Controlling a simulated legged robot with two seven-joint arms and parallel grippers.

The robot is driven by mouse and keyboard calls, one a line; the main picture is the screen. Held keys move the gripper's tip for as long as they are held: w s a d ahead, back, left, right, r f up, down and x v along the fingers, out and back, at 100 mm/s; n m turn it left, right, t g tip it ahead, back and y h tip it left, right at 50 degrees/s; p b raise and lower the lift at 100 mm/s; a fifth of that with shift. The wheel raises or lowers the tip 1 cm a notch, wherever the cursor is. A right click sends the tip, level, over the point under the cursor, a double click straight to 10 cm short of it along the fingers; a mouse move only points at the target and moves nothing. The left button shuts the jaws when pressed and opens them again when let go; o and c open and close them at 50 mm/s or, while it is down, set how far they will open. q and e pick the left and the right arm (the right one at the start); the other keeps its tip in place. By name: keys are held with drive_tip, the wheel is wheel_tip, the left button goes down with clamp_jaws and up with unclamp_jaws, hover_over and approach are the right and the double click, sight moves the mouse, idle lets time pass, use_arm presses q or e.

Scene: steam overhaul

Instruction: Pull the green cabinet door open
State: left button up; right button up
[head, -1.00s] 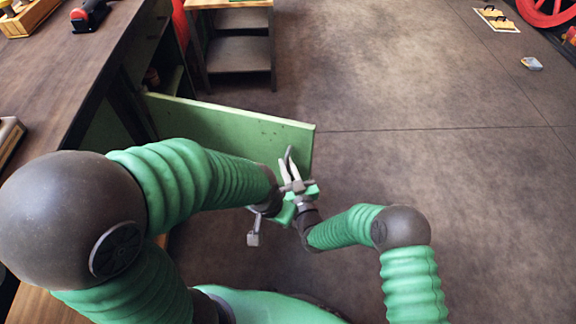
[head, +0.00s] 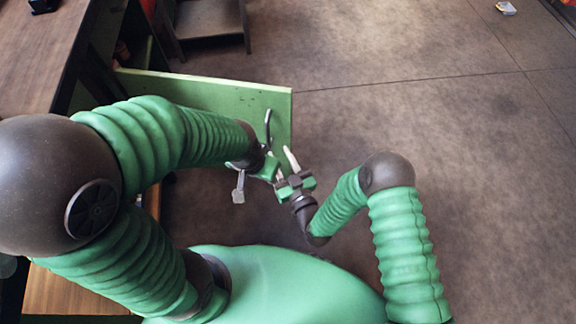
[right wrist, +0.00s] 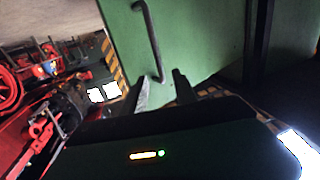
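The green cabinet door (head: 205,95) stands swung out from the bench in the head view, its free edge towards the right. In the right wrist view a green panel (right wrist: 205,40) bears a dark bar handle (right wrist: 149,40). My right gripper (right wrist: 162,88) has its fingers apart, with the handle's lower end showing beyond the gap. In the head view my right gripper (head: 288,163) is close beside my left gripper (head: 254,160), near the door's free edge. A dark curved piece there may be the handle or a left finger; I cannot tell.
The dark-topped workbench (head: 45,60) runs along the left. A low stand (head: 208,25) is at the back beyond the door. Red machinery (right wrist: 15,80) fills the left of the right wrist view.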

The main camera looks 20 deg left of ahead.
drive_tip(key=p+v, duration=0.1)
drive_tip(key=v, duration=0.5)
